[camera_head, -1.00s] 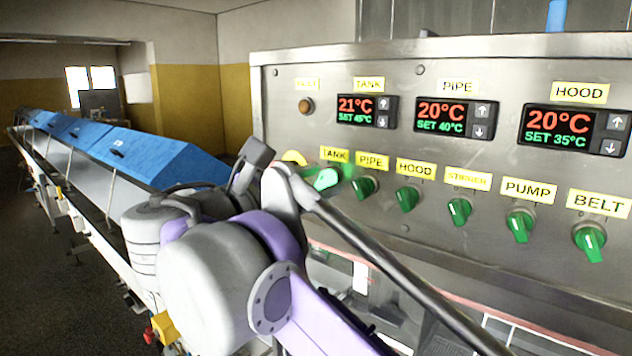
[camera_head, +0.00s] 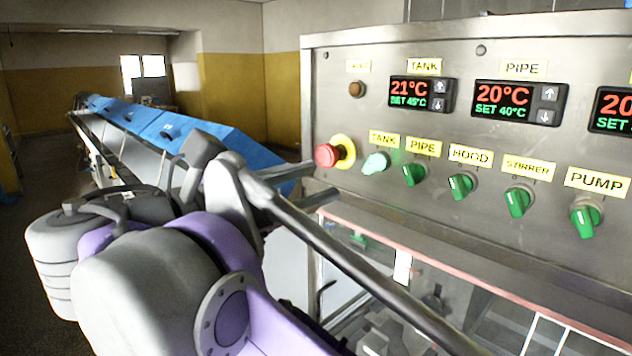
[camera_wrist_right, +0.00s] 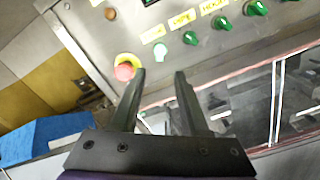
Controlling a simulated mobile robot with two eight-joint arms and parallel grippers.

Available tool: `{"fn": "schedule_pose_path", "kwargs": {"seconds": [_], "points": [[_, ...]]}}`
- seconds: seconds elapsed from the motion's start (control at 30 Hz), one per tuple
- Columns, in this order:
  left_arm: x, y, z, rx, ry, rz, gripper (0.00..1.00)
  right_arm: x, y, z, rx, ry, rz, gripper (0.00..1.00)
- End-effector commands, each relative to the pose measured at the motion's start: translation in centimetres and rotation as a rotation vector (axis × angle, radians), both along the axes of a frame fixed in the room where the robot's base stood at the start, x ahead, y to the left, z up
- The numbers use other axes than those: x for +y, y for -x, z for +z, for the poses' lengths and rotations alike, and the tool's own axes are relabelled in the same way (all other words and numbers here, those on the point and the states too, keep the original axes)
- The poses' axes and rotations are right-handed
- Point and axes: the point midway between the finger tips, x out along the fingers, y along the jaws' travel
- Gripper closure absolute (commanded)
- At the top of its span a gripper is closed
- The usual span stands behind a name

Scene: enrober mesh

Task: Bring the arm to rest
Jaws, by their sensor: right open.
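My right arm crosses the lower left of the head view, and its gripper (camera_head: 222,160) is in front of the panel's left edge. In the right wrist view the two dark fingers of the right gripper (camera_wrist_right: 160,85) stand apart with nothing between them. The steel control panel (camera_head: 400,200) is behind the gripper. Its tank knob (camera_head: 375,163) is lit bright green, and the red stop button (camera_head: 328,155) with a yellow collar is to its left. The stop button also shows just left of the fingers in the right wrist view (camera_wrist_right: 124,71). My left gripper is not in view.
Pipe (camera_head: 414,174), hood (camera_head: 462,185), stirrer (camera_head: 518,200) and pump (camera_head: 586,216) knobs line the panel. A pink-edged clear enclosure (camera_head: 440,275) is below. A long conveyor with blue covers (camera_head: 185,138) runs back at left. Open floor (camera_head: 25,270) lies far left.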

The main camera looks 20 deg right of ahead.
Motion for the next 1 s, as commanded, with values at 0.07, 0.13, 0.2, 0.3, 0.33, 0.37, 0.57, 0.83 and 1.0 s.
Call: {"fn": "schedule_pose_path", "kwargs": {"seconds": [0.07, 0.13, 0.2, 0.3, 0.33, 0.37, 0.57, 0.83, 1.0], "points": [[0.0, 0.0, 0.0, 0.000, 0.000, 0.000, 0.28, 0.0, 0.0, 0.0, 0.000, 0.000, 0.000, 0.55], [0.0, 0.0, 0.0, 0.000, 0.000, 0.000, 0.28, 0.0, 0.0, 0.0, 0.000, 0.000, 0.000, 0.55], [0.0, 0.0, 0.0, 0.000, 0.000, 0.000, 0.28, 0.0, 0.0, 0.0, 0.000, 0.000, 0.000, 0.55], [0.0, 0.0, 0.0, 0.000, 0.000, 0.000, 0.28, -0.2, -0.1, -0.2, 0.001, -0.005, 0.001, 0.55], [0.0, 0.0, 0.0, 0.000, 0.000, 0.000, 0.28, -0.3, -0.1, -0.5, 0.002, -0.014, 0.001, 0.55], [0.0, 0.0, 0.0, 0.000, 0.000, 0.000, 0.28, -0.6, -0.2, -1.1, 0.005, -0.027, 0.001, 0.55], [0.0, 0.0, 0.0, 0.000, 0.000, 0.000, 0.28, -4.2, -0.7, -10.8, 0.009, -0.293, -0.010, 0.55], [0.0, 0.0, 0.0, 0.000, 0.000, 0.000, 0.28, -7.2, 2.3, -31.3, -0.170, -0.945, -0.158, 0.55], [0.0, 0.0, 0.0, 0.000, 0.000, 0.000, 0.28, -6.1, 5.6, -43.2, -0.451, -1.419, -0.367, 0.55]]}}
